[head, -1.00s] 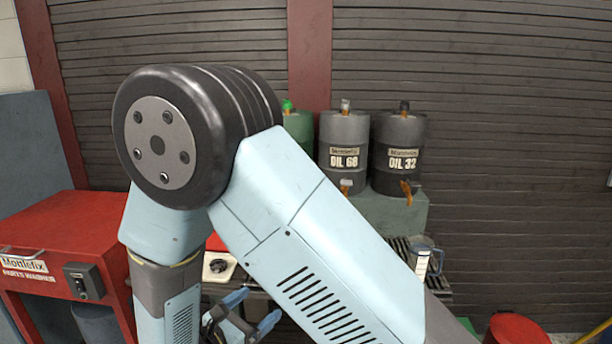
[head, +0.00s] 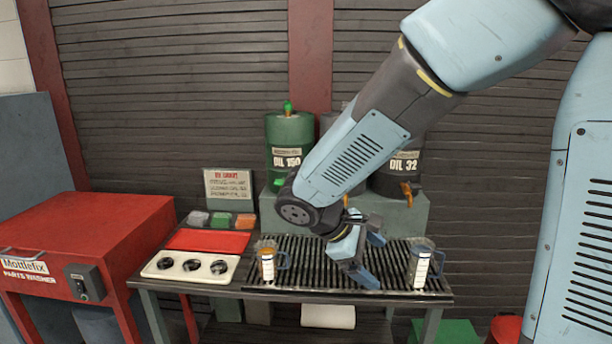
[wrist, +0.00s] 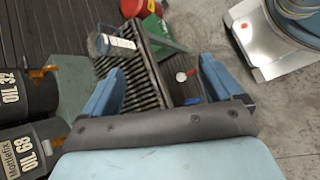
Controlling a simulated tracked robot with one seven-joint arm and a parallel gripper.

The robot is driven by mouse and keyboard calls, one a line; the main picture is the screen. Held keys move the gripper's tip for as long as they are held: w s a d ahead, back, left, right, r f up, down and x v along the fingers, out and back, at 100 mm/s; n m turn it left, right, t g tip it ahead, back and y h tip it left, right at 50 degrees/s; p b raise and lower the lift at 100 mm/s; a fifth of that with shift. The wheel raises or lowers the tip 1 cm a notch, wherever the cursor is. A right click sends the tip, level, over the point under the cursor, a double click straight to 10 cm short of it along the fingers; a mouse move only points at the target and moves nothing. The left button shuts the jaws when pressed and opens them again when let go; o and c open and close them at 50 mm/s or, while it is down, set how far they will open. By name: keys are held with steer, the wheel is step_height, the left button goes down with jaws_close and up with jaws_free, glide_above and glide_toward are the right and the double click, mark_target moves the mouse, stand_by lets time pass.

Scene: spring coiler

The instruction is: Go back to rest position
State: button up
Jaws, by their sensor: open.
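My gripper (head: 368,258) is open and empty. In the head view it hangs above the slatted grate (head: 310,262) on the bench, between two clear measuring jugs. The left jug (head: 267,262) stands at the grate's left end and the right jug (head: 420,266) near its right end, both upright. In the wrist view my gripper (wrist: 160,88) shows its two blue fingers spread wide, with the grate (wrist: 150,70) and a jug (wrist: 112,44) beyond them. Nothing is between the fingers.
Oil drums stand behind the bench, a green one (head: 290,140) and dark ones, the OIL 32 drum (head: 402,165) partly behind my arm. A red parts washer (head: 85,240) is at left. A white tray (head: 190,266) with three black rings lies on the bench.

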steer(key=s+d+r+m+t+y, duration=0.3)
steer(key=s+d+r+m+y, duration=0.5)
steer(key=s+d+r+m, duration=0.2)
steer(key=shift+s+d+r+m+t, duration=0.15)
steer(key=shift+r+m+t, duration=0.15)
steer(key=shift+r+m, duration=0.75)
steer(key=shift+f+m, duration=0.25)
steer(key=shift+f, duration=0.05)
